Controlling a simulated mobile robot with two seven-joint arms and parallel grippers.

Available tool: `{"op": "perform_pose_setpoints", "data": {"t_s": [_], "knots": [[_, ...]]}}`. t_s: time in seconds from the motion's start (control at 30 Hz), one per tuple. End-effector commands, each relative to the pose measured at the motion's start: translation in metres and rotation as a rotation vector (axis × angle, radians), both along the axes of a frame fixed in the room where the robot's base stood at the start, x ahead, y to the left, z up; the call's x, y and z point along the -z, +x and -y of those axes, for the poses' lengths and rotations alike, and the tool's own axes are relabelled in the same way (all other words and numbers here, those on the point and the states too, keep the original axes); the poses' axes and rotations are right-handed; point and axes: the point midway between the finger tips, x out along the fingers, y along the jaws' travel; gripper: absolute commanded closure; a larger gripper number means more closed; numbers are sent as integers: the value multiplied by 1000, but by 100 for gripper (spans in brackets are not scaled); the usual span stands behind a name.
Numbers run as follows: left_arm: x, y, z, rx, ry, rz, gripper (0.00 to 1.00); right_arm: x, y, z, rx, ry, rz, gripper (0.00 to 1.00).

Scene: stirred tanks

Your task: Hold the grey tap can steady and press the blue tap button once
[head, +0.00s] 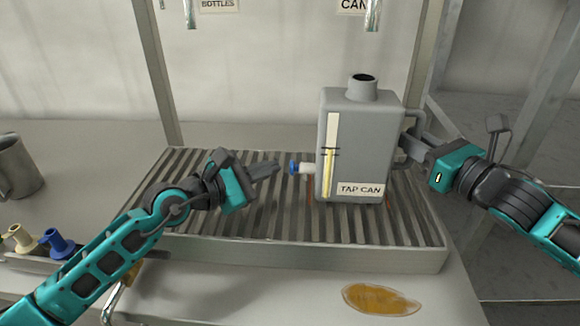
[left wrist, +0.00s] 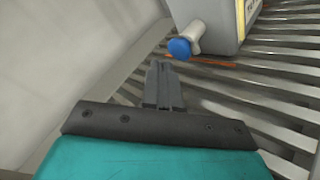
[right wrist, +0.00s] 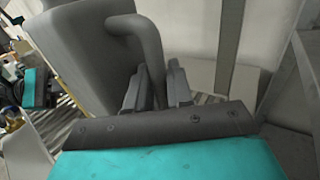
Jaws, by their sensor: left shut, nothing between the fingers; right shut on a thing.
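The grey tap can (head: 362,135) stands upright on the slatted rack, with a "TAP CAN" label and a sight strip showing yellow in its lower part. The blue tap button (head: 294,167) sits on a white spout on the can's left side; it also shows in the left wrist view (left wrist: 180,48). My left gripper (head: 277,169) is shut and empty, its tips just left of the button with a small gap. My right gripper (head: 408,143) is shut on the can's handle (right wrist: 150,50) at the can's right side.
The slatted rack (head: 250,241) has free room left of the can. An amber puddle (head: 382,299) lies on the counter in front. A metal mug (head: 17,167) and blue and cream parts (head: 60,243) are at the left. A frame post (head: 158,75) stands behind.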

Motion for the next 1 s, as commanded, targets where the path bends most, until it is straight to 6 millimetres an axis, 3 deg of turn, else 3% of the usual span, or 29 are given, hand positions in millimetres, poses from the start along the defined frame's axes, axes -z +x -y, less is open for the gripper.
{"op": "perform_pose_setpoints", "data": {"t_s": [1.0], "knots": [[0, 0, 9, 0, 0, 0, 100, 0, 0, 0, 1, -1, 1, 100]]}}
